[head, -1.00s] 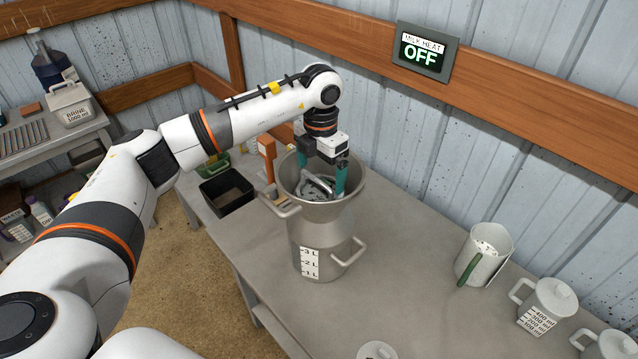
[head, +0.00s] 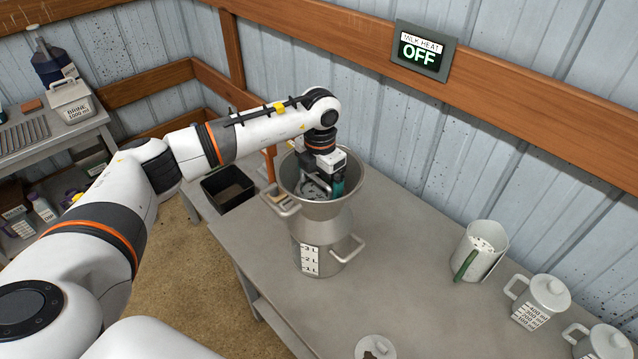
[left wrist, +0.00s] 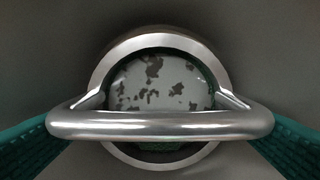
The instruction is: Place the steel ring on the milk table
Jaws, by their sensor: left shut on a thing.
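The steel ring (left wrist: 160,124) shows in the left wrist view as a shiny round band with a thick bar handle across its front. A pale disc with dark patches (left wrist: 165,82) shows through the ring. My left gripper (head: 322,184) reaches down into the wide mouth of a steel milk can (head: 320,235) on the table (head: 420,280). Its teal fingers are shut on the ring at the two ends of the bar. In the head view the ring is mostly hidden by the gripper and the can's rim. My right gripper is not in view.
A dark open box (head: 228,187) stands left of the can. A milk heat panel (head: 424,50) on the wall reads OFF. The table between can and jug is clear.

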